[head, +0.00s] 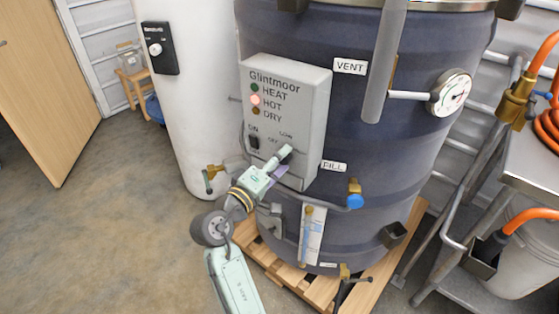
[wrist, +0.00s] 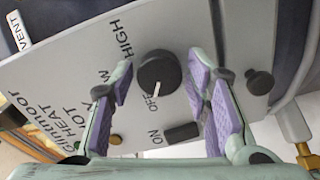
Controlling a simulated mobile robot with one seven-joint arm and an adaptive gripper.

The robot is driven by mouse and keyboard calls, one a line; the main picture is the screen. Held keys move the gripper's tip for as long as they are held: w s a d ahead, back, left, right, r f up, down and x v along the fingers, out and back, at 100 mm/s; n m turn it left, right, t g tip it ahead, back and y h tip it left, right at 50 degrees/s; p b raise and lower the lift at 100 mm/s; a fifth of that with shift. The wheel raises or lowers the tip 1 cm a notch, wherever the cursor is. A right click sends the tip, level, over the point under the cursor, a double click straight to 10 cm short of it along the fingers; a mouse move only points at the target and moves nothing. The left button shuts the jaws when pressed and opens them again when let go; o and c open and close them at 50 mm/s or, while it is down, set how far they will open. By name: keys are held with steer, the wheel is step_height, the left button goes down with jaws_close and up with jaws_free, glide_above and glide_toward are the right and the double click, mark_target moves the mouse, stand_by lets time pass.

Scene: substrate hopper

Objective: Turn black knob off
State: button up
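The black knob (wrist: 160,73) is round and sits on the grey Glintmoor control box (head: 312,100). In the wrist view its white mark points down and slightly left, toward the OFF lettering. My gripper (head: 284,155) is at the lower right of the box in the head view, where it hides the knob. In the wrist view my gripper (wrist: 163,85) is open, with one purple-padded finger on each side of the knob. Gaps show between both fingers and the knob; whether the tips reach its depth I cannot tell.
A dark rocker switch (wrist: 182,131) marked ON sits close to the fingers. The red HOT lamp (head: 255,100) looks lit. A blue-handled valve (head: 355,194) is right of the gripper, below the FILL label. A white tank (head: 190,110) stands left, with open floor before it.

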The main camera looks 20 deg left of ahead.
steer(key=shift+o, duration=0.9)
steer(key=v, duration=1.2)
